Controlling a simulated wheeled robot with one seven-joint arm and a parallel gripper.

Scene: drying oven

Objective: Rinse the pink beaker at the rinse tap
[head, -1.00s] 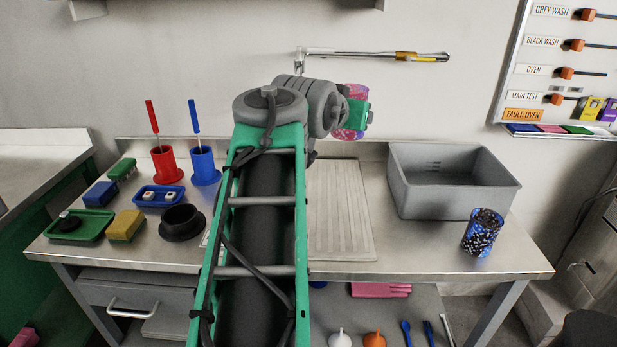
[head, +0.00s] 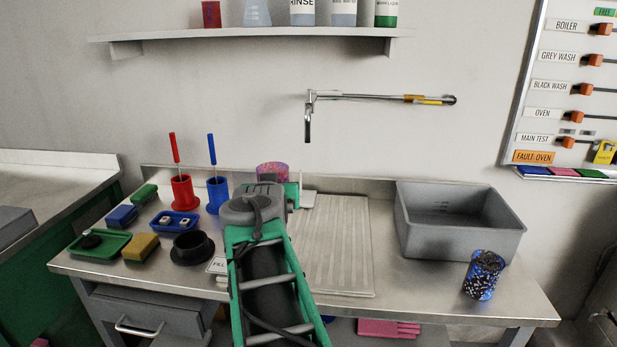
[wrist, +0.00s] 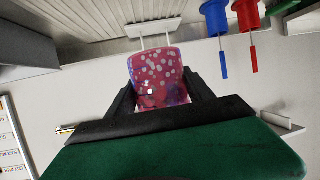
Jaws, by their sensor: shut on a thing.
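The pink beaker (head: 272,170), speckled with pale and purple spots, is held by my gripper (head: 285,188) low over the back of the counter. In the wrist view, the beaker (wrist: 156,72) sits between the two dark fingers of my gripper (wrist: 160,92), which are shut on it. My arm hides its lower part in the head view.
Red (head: 182,193) and blue (head: 217,194) brush holders stand just left of the beaker. A ribbed drainboard (head: 340,250) and grey basin (head: 460,235) are to the right. A blue speckled beaker (head: 483,275) stands at the front right. A shelf (head: 250,34) with bottles hangs above.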

